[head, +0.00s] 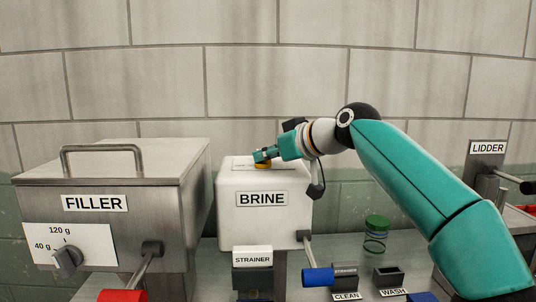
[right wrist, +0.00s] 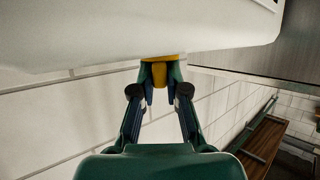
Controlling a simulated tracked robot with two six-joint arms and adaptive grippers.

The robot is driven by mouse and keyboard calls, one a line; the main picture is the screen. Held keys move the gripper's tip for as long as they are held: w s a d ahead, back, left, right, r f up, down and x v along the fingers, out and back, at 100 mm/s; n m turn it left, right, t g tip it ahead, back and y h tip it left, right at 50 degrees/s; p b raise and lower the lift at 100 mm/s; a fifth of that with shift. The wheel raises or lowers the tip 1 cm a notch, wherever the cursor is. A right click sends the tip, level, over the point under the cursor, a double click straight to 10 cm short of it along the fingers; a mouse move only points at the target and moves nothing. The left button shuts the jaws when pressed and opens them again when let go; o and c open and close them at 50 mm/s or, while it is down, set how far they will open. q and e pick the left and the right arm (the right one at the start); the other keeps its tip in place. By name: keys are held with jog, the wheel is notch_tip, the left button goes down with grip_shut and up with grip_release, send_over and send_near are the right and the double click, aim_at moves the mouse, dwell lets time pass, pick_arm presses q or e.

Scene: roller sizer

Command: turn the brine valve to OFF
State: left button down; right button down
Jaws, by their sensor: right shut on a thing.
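The white box labelled BRINE (head: 230,212) stands in the middle of the head view. A yellow knob (head: 263,166), which looks like the brine valve, sits on its top by a pale plate (head: 243,162) whose marks are too small to read. My right gripper (head: 262,156) reaches in from the right and is shut on the yellow knob. In the right wrist view the yellow knob (right wrist: 159,72) shows between the fingertips, below the white box edge. Which way the knob points is unclear, as the fingers cover part of it. My left gripper is out of view.
A steel FILLER box (head: 95,225) with a dial stands close on the left. A blue-handled lever (head: 318,277) sticks out at the brine box's lower right. A green-lidded jar (head: 376,235) and CLEAN and WASH holders stand at right, below my right arm.

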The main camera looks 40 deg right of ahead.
jog(key=shift+d+r+n+y+p, duration=0.15)
jog(key=shift+d+n+y+p, duration=0.05)
jog(key=shift+n+y+p, duration=0.8)
jog(key=n+g+y+p, duration=0.2)
jog(key=n+y+p, duration=0.1)
jog(key=p, duration=0.3)
jog(key=n+g+y+p, duration=0.2)
jog(key=n+y+p, duration=0.1)
jog(key=p, duration=0.3)
jog(key=shift+w+d+n+g+y, duration=0.2)
jog(key=shift+n+g+y, duration=0.2)
jog(key=shift+y, duration=0.1)
jog(key=shift+p, duration=0.65)
jog(key=shift+f+n+g, duration=0.2)
jog(key=shift+n+g, duration=0.1)
jog(key=shift+g, duration=0.1)
jog(key=shift+a, duration=0.1)
jog(key=c, duration=1.2)
grip_release()
